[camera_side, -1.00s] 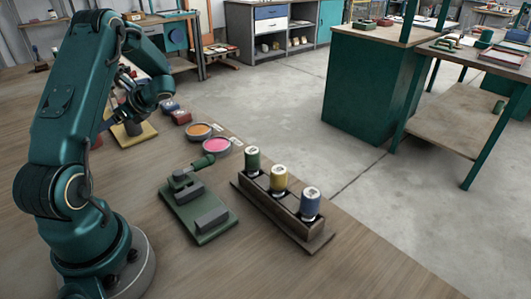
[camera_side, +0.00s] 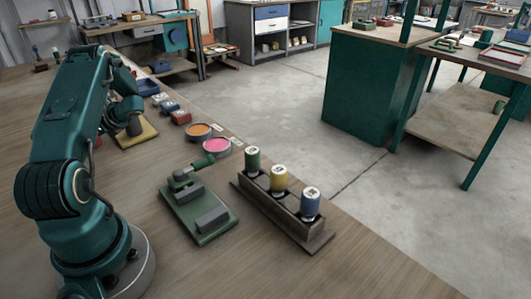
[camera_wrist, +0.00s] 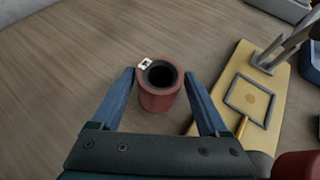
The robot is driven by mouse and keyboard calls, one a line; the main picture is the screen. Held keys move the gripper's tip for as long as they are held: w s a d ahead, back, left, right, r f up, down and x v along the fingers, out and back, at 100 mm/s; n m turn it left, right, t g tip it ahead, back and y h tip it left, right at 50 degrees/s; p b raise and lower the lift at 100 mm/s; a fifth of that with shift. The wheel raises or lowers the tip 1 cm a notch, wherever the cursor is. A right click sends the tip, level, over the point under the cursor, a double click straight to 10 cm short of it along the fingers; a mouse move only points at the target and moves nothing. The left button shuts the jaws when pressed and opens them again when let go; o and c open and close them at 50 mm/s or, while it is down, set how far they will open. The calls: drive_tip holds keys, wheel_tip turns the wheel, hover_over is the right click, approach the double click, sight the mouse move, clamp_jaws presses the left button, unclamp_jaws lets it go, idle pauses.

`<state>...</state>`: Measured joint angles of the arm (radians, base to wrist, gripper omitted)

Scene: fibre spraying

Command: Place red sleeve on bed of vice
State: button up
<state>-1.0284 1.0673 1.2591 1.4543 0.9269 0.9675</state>
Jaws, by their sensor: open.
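The red sleeve (camera_wrist: 160,95) stands upright on the wooden bench in the wrist view, with a dark round hole in its top and a small white tag at the rim. My gripper (camera_wrist: 160,76) is open, its two blue fingers on either side of the sleeve, with gaps showing at both sides. In the side view the sleeve is hidden behind my arm. The vice (camera_side: 195,212) lies at the middle of the bench in the side view, a green bed with a grey jaw block and a green-handled screw. Its bed looks empty.
A yellow board (camera_wrist: 247,75) with a square frame lies just right of my gripper. A wooden rack (camera_side: 268,208) with green, yellow and blue spools stands right of the vice. Orange (camera_side: 198,131) and pink (camera_side: 216,146) pots stand behind it. Bench front is clear.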

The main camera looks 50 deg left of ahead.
drive_tip(key=shift+s+a+f, duration=0.25)
drive_tip(key=shift+a, duration=0.15)
clamp_jaws()
drive_tip(key=shift+r, duration=0.1)
